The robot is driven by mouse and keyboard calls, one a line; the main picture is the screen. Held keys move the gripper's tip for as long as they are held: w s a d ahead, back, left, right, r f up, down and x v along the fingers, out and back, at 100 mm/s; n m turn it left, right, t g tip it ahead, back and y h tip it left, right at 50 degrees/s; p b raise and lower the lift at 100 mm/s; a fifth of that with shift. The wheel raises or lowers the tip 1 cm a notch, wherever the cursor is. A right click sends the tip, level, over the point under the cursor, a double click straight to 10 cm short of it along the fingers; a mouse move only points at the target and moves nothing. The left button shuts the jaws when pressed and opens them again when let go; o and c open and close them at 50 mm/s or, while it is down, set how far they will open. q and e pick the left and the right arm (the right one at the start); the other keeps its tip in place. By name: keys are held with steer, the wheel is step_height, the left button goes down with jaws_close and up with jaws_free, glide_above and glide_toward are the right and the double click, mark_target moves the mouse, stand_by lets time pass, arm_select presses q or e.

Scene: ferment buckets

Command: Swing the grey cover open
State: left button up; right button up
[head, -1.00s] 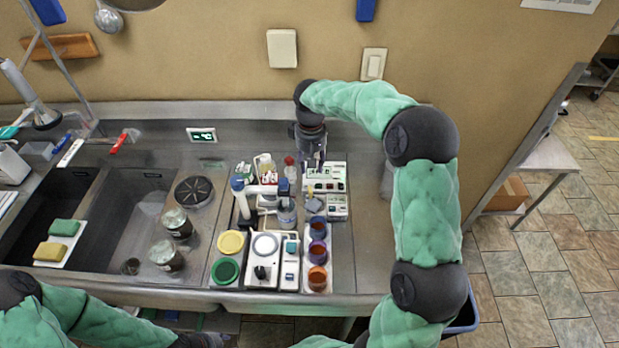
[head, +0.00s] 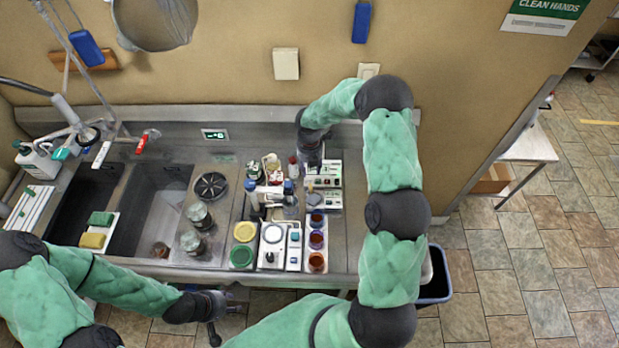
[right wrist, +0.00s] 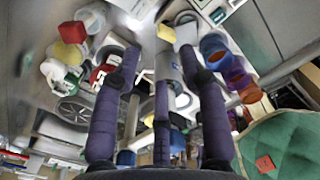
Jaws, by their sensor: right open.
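My right gripper (head: 313,172) hangs over the back of the counter, above white boxes with green panels (head: 324,175). In the right wrist view the fingers of the right gripper (right wrist: 163,55) are spread open, with nothing held. A small grey piece (head: 313,198) lies just in front of the gripper, by the white boxes; it may be the grey cover, but I cannot tell its hinge or whether it is shut. My left gripper (head: 228,308) is off the counter's front edge, fingers apart and empty.
Reddish and blue cups (head: 317,240) stand in a white rack at front right. Left of it are a white device (head: 272,248), yellow (head: 244,232) and green (head: 241,256) round pieces, and glass jars (head: 192,243). The sink (head: 150,215) is further left.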

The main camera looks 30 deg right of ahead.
mark_target(310, 186)
arm_select(q)
step_height(310, 186, up, 7)
steer(key=p, duration=0.5)
arm_select(e)
steer(key=f+n, duration=0.2)
steer(key=f, duration=0.1)
steer(key=f+n, duration=0.2)
steer(key=f, duration=0.2)
steer(key=s+a+f+n, duration=0.1)
steer(key=f+n, duration=0.1)
steer(key=f, duration=0.2)
arm_select(q)
steer(key=shift+f, duration=0.1)
arm_select(e)
steer(key=shift+c, duration=0.2)
jaws_close()
